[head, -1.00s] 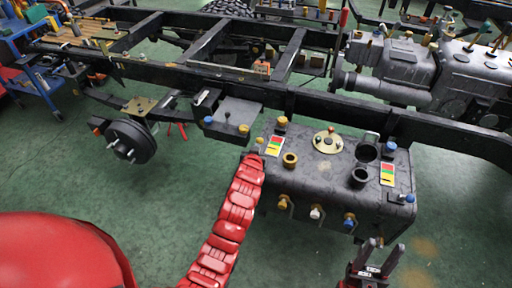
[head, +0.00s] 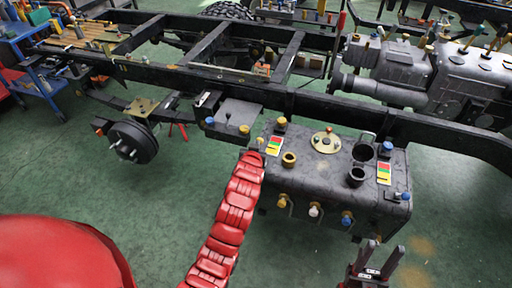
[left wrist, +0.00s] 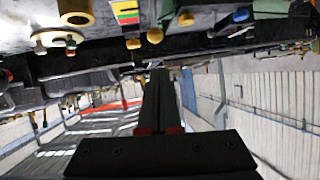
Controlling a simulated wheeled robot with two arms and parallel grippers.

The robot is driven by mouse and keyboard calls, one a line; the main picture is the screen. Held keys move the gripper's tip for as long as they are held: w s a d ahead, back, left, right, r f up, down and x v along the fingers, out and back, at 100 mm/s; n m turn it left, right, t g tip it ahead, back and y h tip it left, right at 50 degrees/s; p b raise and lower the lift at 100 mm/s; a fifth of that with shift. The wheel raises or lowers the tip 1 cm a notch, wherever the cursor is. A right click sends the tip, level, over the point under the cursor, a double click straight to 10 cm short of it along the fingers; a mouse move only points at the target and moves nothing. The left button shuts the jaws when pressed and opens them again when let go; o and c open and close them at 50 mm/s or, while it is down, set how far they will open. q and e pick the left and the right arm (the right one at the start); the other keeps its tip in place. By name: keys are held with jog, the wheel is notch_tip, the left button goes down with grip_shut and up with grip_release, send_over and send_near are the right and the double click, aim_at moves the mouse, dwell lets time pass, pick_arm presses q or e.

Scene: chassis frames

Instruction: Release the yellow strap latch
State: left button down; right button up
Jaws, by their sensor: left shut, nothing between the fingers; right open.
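The dark tank (head: 325,183) hangs beside the chassis rail. A yellow-topped fitting (head: 281,123) stands at its back edge, a yellow ring (head: 289,159) is on its top, and a yellow knob (head: 283,202) is on its front face. I cannot tell which yellow part is the strap latch. My left gripper (left wrist: 160,75) is shut and empty in the left wrist view, with yellow knobs (left wrist: 154,36) just beyond its tips. I cannot make out its fingers in the head view. My right gripper (head: 377,259) is open and empty, in front of the tank's lower right.
The long black chassis rail (head: 330,106) crosses behind the tank. A wheel hub (head: 132,141) is at the left. Green floor (head: 150,215) lies clear left of the band.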

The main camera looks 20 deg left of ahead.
pick_arm(q)
jog(key=s+d+r+b, duration=0.1)
jog(key=s+r, duration=0.5)
jog(key=shift+d+r, duration=0.15)
jog(key=shift+d, duration=0.15)
jog(key=shift+s, duration=0.1)
